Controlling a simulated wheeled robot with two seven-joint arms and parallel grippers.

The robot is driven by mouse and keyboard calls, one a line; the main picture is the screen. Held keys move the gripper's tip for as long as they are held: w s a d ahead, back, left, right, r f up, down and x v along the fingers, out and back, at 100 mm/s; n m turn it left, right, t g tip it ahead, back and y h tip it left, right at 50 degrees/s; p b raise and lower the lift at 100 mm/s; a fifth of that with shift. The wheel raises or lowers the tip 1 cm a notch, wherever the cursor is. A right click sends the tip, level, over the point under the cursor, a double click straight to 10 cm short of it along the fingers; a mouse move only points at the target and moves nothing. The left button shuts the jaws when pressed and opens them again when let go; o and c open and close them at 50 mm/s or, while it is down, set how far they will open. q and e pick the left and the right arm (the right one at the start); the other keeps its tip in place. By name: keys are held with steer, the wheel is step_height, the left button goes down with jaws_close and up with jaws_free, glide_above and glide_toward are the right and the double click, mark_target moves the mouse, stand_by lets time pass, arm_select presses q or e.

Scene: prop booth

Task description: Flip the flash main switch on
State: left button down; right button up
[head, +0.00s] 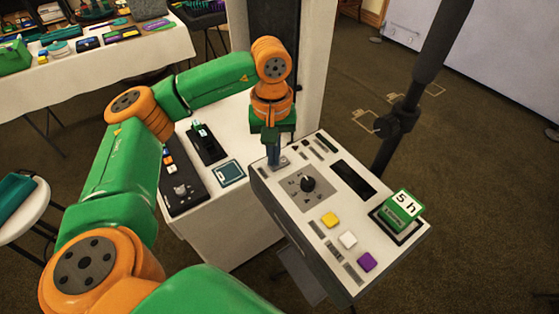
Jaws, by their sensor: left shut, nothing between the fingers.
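The flash control box (335,276) is a light grey panel tilted toward me, in the middle right of the head view. It carries a black knob (308,184), a dark display (354,178), and yellow, white and purple buttons. My left gripper (274,163) points down at the panel's upper left corner, with its fingers shut and empty. Its tips are at or just above a small grey part (281,163) there, which may be the main switch. The fingers partly hide it, so I cannot tell its position or whether they touch. My right gripper is not in view.
A green block marked "5 h" (402,206) sits at the panel's right end. A black stand pole (408,110) rises behind it. A white cabinet (235,215) at left bears a black control unit (182,180). A cluttered table (110,70) stands far left.

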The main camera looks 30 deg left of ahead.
arm_select(q)
steer(key=shift+f, duration=0.2)
steer(key=shift+r, duration=0.1)
step_height(320, 180, up, 7)
steer(key=p, duration=0.5)
stand_by(0.4)
